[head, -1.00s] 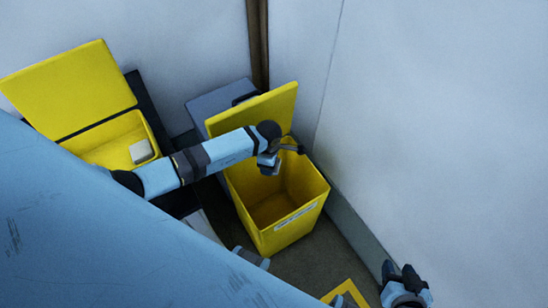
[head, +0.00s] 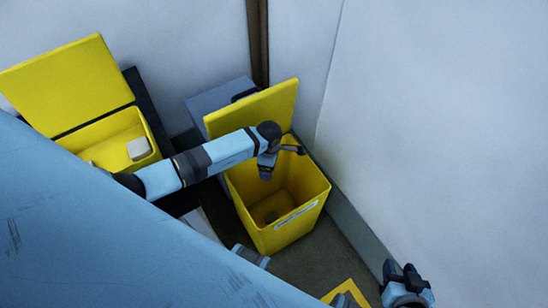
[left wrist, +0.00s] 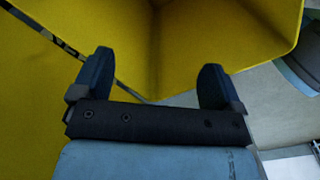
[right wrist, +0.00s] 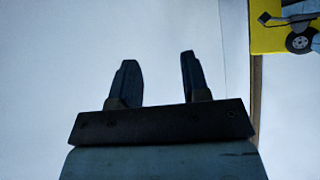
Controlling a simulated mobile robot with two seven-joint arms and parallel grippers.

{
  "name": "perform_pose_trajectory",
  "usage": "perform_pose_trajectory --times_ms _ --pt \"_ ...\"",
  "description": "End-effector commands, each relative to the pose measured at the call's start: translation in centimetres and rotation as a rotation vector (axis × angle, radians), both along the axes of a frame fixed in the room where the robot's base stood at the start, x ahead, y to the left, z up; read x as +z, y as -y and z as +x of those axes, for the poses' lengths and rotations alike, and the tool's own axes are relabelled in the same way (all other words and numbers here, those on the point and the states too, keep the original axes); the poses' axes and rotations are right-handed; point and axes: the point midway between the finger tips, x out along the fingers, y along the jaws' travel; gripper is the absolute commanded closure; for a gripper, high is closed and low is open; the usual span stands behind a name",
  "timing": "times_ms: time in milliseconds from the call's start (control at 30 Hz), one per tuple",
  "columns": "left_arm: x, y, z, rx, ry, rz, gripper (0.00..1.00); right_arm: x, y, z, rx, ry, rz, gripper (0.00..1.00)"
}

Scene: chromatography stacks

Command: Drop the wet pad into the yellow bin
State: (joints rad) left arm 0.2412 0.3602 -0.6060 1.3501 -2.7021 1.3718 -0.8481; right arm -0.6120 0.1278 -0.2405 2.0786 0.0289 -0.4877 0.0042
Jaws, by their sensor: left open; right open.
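The open yellow bin (head: 302,188) stands in the middle of the head view, its lid raised at the back. A small dark, roundish thing (head: 271,216) lies on its floor; it is too small to identify surely as the wet pad. My left arm reaches over this bin, with the left gripper (head: 267,170) above its opening. In the left wrist view the left gripper (left wrist: 155,78) is open and empty, with yellow bin walls (left wrist: 215,30) beyond. My right gripper (head: 402,270) is open and empty at the lower right; it also shows in the right wrist view (right wrist: 160,68).
A second open yellow bin (head: 151,128) at the left holds a pale block (head: 139,148). A grey box (head: 215,99) stands behind the middle bin. A white wall (head: 450,130) closes the right side. Yellow marking (head: 346,290) lies on the floor in front.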

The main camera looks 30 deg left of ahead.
Motion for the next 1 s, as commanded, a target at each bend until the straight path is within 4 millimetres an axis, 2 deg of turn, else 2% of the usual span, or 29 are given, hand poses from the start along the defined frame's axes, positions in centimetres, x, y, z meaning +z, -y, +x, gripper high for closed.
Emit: perform_pose_trajectory --times_ms 300,500,600,800,1000 --pt "6.6 -0.1 0.1 -0.001 0.002 0.001 0.08 4.1 0.3 0.3 -0.016 -0.003 0.004 0.57" --pt "10.6 -0.1 0.1 -0.002 0.003 0.001 0.08 6.1 0.5 0.2 -0.004 0.025 -0.020 0.57" --pt "12.0 -0.1 0.0 0.000 0.002 0.001 0.08 6.7 0.8 -0.1 0.006 0.033 -0.032 0.57" --pt "13.4 0.0 0.0 -0.001 0.000 0.000 0.08 7.0 0.8 -0.8 0.017 0.027 -0.042 0.57" --pt "13.5 0.0 0.0 0.000 0.000 0.000 0.08 6.9 0.7 -0.9 0.020 0.027 -0.042 0.57"
